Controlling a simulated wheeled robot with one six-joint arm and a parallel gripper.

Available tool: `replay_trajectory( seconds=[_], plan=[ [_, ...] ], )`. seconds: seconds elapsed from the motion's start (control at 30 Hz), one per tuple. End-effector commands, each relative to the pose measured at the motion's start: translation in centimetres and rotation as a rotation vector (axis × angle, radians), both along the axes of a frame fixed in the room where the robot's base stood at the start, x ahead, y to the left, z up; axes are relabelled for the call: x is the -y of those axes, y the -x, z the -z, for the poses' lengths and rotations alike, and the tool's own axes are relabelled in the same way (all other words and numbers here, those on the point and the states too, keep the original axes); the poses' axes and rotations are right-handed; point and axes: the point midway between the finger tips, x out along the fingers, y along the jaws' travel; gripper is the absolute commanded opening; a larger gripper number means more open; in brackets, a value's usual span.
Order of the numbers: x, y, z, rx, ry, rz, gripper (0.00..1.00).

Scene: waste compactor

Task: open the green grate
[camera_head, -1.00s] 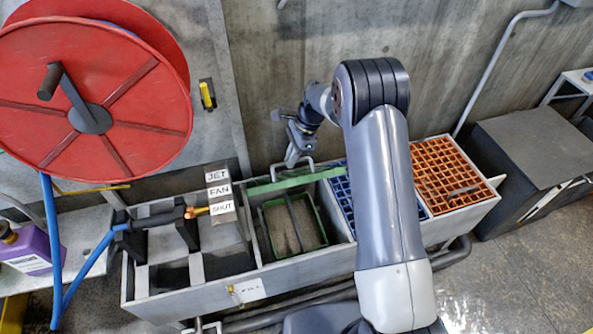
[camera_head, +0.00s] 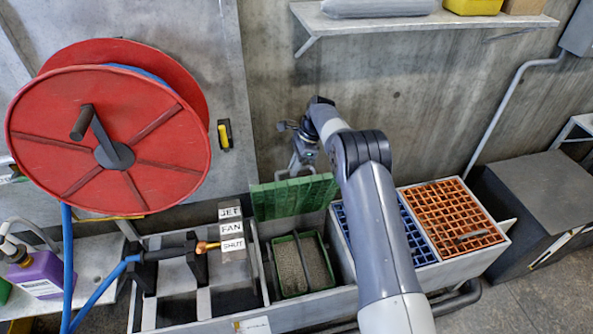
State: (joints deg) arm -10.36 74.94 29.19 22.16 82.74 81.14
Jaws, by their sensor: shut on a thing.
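The green grate (camera_head: 292,198) stands raised on edge at the back of the trough, its broad ribbed face towards me. The compartment below it is uncovered and holds a green-rimmed basket (camera_head: 287,284) with grey-brown contents. My gripper (camera_head: 304,160) is at the top edge of the grate, right of its middle, and is shut on it. The fingertips are partly hidden behind the grate, so the exact grip point does not show.
Blue (camera_head: 345,229) and orange (camera_head: 450,217) grates lie flat to the right, the blue one partly behind my arm. A nozzle lies by the JET/FAN/SHUT block (camera_head: 231,229). A red hose reel (camera_head: 150,140) is at left, a shelf (camera_head: 420,22) above.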

Motion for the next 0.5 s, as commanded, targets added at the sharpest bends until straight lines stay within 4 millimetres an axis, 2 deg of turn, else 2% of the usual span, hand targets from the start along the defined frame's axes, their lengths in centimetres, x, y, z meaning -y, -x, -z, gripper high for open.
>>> replay_trajectory(
  seconds=[0.03, 0.5],
  plan=[
    [0.1, -0.1, 0.9, -0.01, 0.008, -0.002, 0.0],
    [-0.5, -2.2, 0.7, -0.012, 0.008, -0.002, 0.0]
  ],
)
